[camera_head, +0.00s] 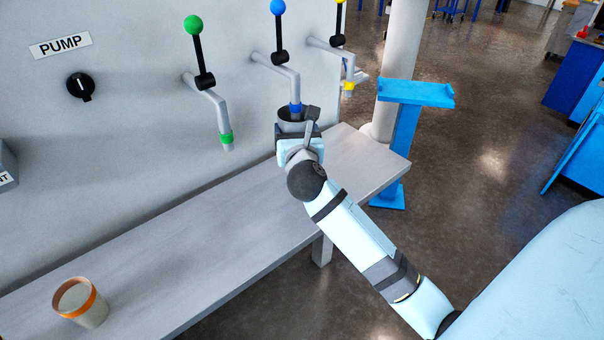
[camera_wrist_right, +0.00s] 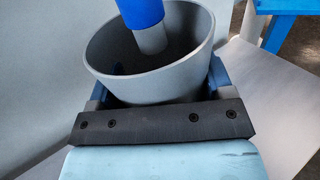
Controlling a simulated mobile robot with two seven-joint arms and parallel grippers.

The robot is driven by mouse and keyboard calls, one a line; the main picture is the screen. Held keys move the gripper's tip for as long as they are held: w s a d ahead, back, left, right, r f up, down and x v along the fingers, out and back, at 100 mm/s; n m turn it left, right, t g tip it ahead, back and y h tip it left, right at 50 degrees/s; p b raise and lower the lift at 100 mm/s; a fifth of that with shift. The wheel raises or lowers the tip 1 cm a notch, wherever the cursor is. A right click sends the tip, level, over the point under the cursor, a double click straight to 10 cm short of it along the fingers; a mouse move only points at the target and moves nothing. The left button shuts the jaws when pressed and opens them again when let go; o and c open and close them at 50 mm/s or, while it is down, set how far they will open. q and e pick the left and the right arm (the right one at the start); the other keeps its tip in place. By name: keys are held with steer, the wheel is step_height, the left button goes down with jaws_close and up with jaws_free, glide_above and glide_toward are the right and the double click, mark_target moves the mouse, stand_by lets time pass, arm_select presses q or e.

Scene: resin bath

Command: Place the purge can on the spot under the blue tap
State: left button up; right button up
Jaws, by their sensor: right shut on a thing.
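The purge can is a grey, open-topped can (camera_wrist_right: 192,75), tilted in the right wrist view. In the head view its dark mouth (camera_head: 291,114) shows just below the blue tap (camera_head: 295,106). My right gripper (camera_head: 299,137) is shut on the can; it also shows in the right wrist view (camera_wrist_right: 155,95). The blue tap's end (camera_wrist_right: 146,22) reaches over or into the can's mouth. The can's base and the spot under the tap are hidden by my gripper, so I cannot tell if the can touches the bench. My left gripper is not in view.
A grey bench (camera_head: 235,225) runs along the wall. A cup with an orange rim (camera_head: 84,303) stands at its near left end. The green tap (camera_head: 226,138) and yellow tap (camera_head: 348,86) flank the blue one. A blue stand (camera_head: 405,130) is beyond the bench's right end.

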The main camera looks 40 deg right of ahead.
steer(key=shift+w+d, duration=0.25)
steer(key=shift+w, duration=0.1)
steer(key=shift+y, duration=0.3)
steer(key=f, duration=0.5)
steer(key=shift+s+b, duration=0.2)
steer(key=shift+b, duration=0.2)
step_height(320, 180, down, 4)
steer(key=shift+r+b, duration=0.15)
steer(key=shift+b, duration=0.2)
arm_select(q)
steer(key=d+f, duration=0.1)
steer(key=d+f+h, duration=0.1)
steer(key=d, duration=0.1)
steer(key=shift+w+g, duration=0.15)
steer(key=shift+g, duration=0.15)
arm_select(e)
steer(key=shift+w, duration=0.1)
steer(key=shift+f, duration=0.2)
